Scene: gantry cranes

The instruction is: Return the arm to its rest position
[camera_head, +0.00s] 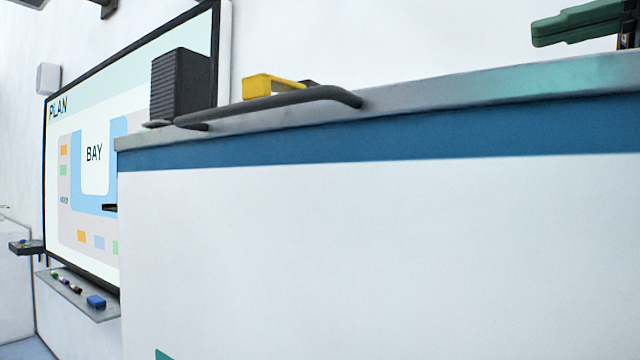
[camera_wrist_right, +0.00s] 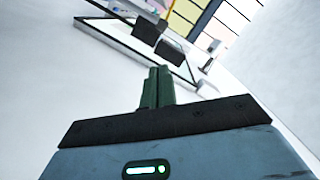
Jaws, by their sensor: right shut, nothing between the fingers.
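My right gripper (camera_head: 540,32) shows at the top right of the head view, its green fingers pointing left above the top of a white and blue cabinet or counter (camera_head: 380,240). It is apart from the counter's grey top edge. In the right wrist view the green fingers (camera_wrist_right: 160,72) are together with nothing between them. Most of my right arm is out of the head view. My left gripper is in neither view.
A dark ribbed block (camera_head: 182,86), a yellow piece (camera_head: 270,85) and a dark curved bar (camera_head: 280,104) are at the counter's top. A board marked PLAN (camera_head: 95,150) hangs on the wall behind, above a marker ledge (camera_head: 85,297). The wall beside my gripper looks bare.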

